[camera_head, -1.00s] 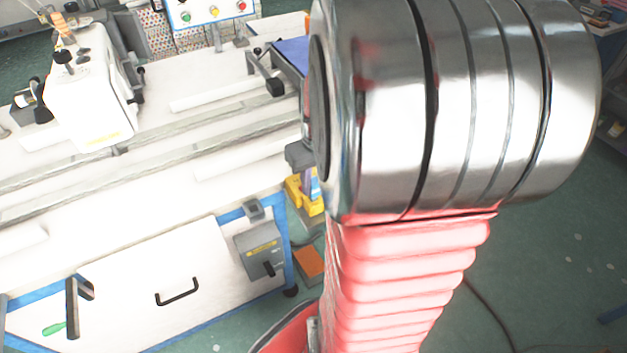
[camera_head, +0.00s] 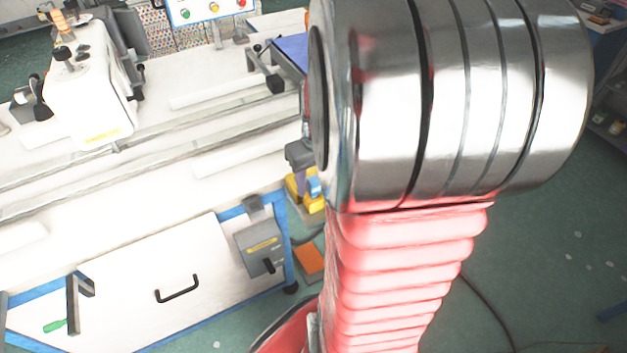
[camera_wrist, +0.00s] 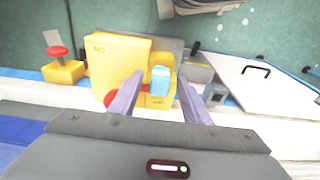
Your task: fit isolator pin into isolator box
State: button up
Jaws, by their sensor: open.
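A small light-blue piece with a pale top (camera_wrist: 160,80), which I take to be the isolator pin, stands at a yellow block by the bench end in the wrist view. It also shows in the head view (camera_head: 314,186). My gripper (camera_wrist: 159,77) is open, with one finger on each side of the blue piece; I cannot tell whether either touches it. In the head view my arm partly hides the gripper. A grey box with a yellow label and black handle (camera_head: 258,246), which looks like the isolator box, is on the bench's front corner, left of and below the gripper.
A larger yellow box (camera_wrist: 118,62) and a red mushroom button on a yellow base (camera_wrist: 60,66) are left of the fingers. The white bench (camera_head: 110,225) has a drawer handle (camera_head: 178,289). An orange block (camera_head: 309,262) lies beside its leg. Green floor is open at right.

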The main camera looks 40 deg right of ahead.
notch_tip(320, 180, up, 14)
jog(key=s, duration=0.1)
jog(key=shift+s+a+f, duration=0.15)
jog(key=shift+s+a, duration=0.1)
jog(key=shift+s, duration=0.05)
dwell(0.4)
dwell(0.8)
jog(key=s+a+r+n+t, duration=0.1)
jog(key=s+a+n+t, duration=0.1)
jog(key=a, duration=2.1)
jog(key=shift+s+n+t, duration=0.2)
jog(key=shift+n+t, duration=0.4)
jog(key=shift+t, duration=0.5)
